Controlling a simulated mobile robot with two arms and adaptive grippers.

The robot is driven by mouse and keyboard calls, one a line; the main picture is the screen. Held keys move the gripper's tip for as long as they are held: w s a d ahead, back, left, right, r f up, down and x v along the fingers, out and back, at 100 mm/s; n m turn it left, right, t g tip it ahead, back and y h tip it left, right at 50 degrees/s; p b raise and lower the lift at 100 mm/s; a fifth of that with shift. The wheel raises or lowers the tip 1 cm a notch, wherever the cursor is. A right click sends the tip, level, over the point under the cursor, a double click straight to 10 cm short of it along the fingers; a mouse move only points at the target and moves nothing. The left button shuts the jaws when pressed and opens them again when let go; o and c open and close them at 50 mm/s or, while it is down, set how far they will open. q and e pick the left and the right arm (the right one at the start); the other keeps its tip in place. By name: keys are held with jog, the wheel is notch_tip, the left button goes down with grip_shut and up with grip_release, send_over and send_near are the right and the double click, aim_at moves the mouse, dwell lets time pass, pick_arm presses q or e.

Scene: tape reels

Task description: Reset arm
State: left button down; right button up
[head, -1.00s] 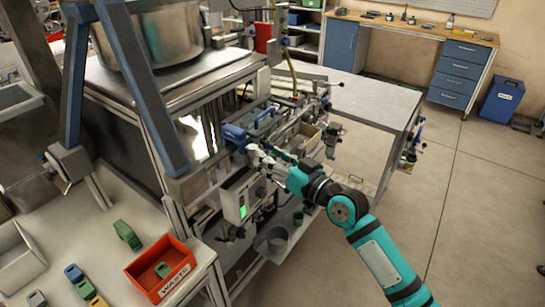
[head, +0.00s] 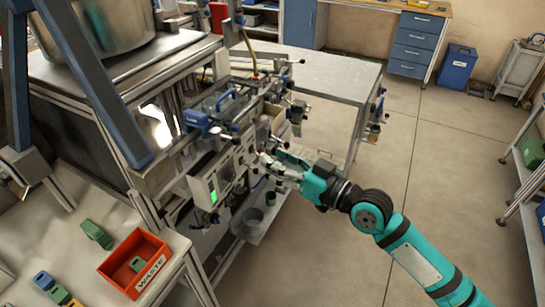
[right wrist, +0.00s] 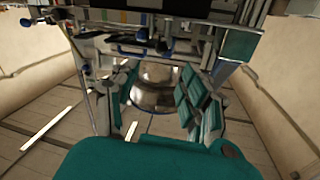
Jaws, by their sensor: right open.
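My right gripper (head: 268,167) is in the middle of the head view, at the end of a teal arm that comes in from the lower right. It is beside the front of the machine (head: 190,122), just right of a control box (head: 212,184) with a green light. In the right wrist view the fingers of my right gripper (right wrist: 158,112) are spread apart with nothing between them. Beyond them a shiny round metal vessel (right wrist: 157,88) shows. My left gripper is not in the head view.
A red waste bin (head: 118,276) with a green piece (head: 137,264) in it stands on the bench at the lower left. A grey table (head: 335,82) extends behind the machine. The floor (head: 450,160) right of it is clear up to a shelf rack (head: 530,150).

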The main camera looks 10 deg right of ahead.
jog(key=w+d+f+m+h, duration=0.2)
jog(key=d+f+h, duration=0.15)
jog(key=f, duration=0.75)
jog(key=w+d+f+m+h, duration=0.25)
jog(key=d+f, duration=0.25)
jog(key=f, duration=0.6)
jog(key=s+d+f+g+h, duration=0.15)
jog(key=s+f, duration=0.25)
jog(key=f, duration=0.5)
jog(key=s+d+f+g+h, duration=0.1)
jog(key=s+d+f+h, duration=0.2)
jog(key=f, duration=0.6)
jog(key=s+d+f+g+h, duration=0.1)
jog(key=s+d+f+g, duration=0.1)
jog(key=s+f, duration=0.7)
jog(key=s+d+f+g, duration=0.1)
jog(key=s+f+g, duration=0.2)
jog(key=s+f, duration=0.55)
jog(key=s+f+g, duration=0.2)
jog(key=s+f, duration=0.2)
jog(key=s, duration=0.8)
jog(key=s+a+f+g+h, duration=0.1)
jog(key=s+f, duration=0.3)
jog(key=s, duration=0.9)
jog(key=shift+s+a+f+g+b, duration=0.25)
jog(key=shift+f+g+b, duration=0.2)
jog(key=shift+g, duration=0.3)
jog(key=shift+n, duration=0.25)
